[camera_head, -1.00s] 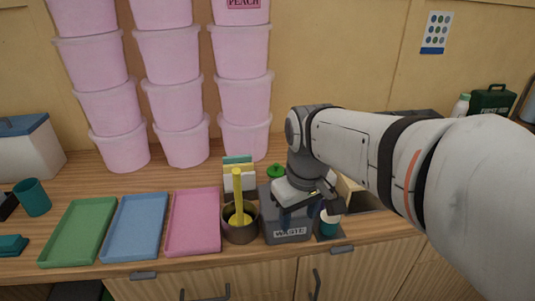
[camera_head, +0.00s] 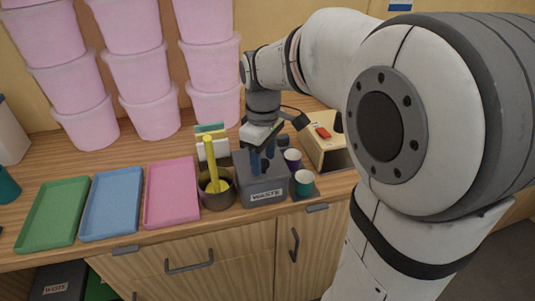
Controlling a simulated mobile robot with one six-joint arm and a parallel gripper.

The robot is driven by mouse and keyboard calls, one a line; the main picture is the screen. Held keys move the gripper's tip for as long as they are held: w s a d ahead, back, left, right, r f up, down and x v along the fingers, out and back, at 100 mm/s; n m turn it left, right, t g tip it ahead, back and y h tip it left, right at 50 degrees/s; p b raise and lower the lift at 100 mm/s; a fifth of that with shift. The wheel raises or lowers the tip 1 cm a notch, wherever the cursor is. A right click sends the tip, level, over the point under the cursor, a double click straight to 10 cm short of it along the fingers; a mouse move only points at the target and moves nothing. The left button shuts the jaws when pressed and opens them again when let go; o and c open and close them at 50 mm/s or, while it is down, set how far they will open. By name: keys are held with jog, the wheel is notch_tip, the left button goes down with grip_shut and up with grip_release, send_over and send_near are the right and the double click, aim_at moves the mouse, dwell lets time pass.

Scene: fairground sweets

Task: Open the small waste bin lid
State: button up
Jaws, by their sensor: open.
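The small waste bin (camera_head: 264,194) is a dark grey box with a white "WASTE" label on its front. It stands on the wooden counter near the front edge. My gripper (camera_head: 262,162) points down at the top of the bin, its two dark blue fingers apart with nothing visible held. The fingers overlap the lid area in the picture. I cannot tell whether they touch it. The lid is partly hidden by my gripper, and I cannot tell whether it is raised.
A pot with a yellow-handled tool (camera_head: 216,194) stands close left of the bin. Pink (camera_head: 172,192), blue (camera_head: 111,204) and green (camera_head: 52,213) trays lie left. Pink tubs (camera_head: 140,76) stand behind.

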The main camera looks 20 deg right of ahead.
jog(key=shift+f, duration=0.1)
grip_shut()
dwell(0.5)
